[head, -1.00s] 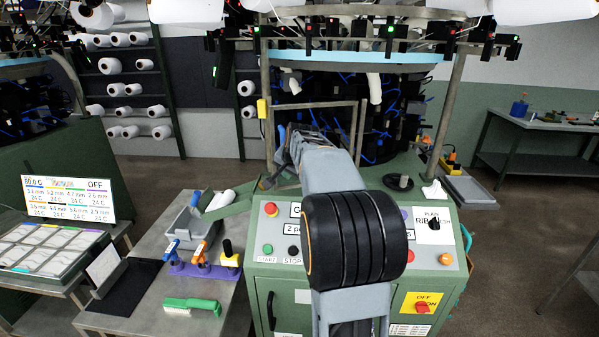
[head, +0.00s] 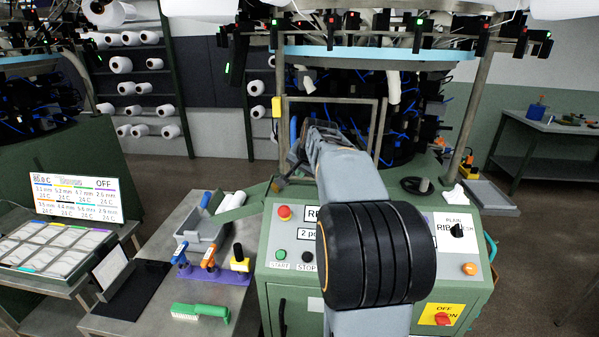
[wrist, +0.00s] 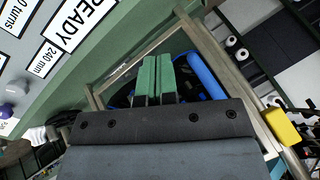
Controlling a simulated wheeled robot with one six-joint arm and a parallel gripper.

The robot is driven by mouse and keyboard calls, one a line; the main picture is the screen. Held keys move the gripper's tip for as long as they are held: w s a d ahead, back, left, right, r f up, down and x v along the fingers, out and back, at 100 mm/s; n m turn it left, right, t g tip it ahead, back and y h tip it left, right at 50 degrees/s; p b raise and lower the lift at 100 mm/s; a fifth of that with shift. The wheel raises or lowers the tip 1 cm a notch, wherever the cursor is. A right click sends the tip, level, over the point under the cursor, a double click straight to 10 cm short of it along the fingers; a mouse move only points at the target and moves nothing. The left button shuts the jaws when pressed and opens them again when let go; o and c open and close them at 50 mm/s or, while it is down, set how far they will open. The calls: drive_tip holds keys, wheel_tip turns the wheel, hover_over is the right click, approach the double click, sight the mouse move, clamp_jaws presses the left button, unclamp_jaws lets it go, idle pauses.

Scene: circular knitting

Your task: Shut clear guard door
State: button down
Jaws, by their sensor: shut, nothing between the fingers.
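The guard door (head: 381,132) shows in the head view as a thin metal frame with a see-through middle, standing at the front of the knitting machine. Its pane is too clear to make out, and I cannot tell how far it stands open. In the wrist view, a thin frame bar (wrist: 140,56) runs slantwise past my gripper (wrist: 154,60). The green fingers are together and empty, pointing into the framed opening. Touch with the frame cannot be told. In the head view, my own arm hides much of the gripper and the door's lower part.
The green control panel (head: 284,258) stands below the door, with buttons and a red switch (head: 442,316). A yellow box (head: 276,106) sits by the left post. A side table (head: 140,318) holds a tray, tools and a green brush (head: 200,312).

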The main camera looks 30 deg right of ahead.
drive_tip(key=s+a+r, duration=0.4)
drive_tip(key=a+r, duration=0.1)
drive_tip(key=r, duration=0.3)
drive_tip(key=s+a+f+n+g, duration=0.25)
drive_tip(key=s+f+n, duration=0.2)
drive_tip(key=f, duration=0.45)
drive_tip(key=s+a+f+n+y, duration=0.2)
drive_tip(key=s+a+f+n, duration=0.5)
drive_tip(key=s+a+f, duration=0.4)
drive_tip(key=s+a, duration=0.2)
drive_tip(key=a, duration=0.2)
drive_tip(key=shift+a+f+n+b, duration=0.15)
drive_tip(key=shift+f+n+b, duration=0.15)
drive_tip(key=shift+n+b, duration=0.05)
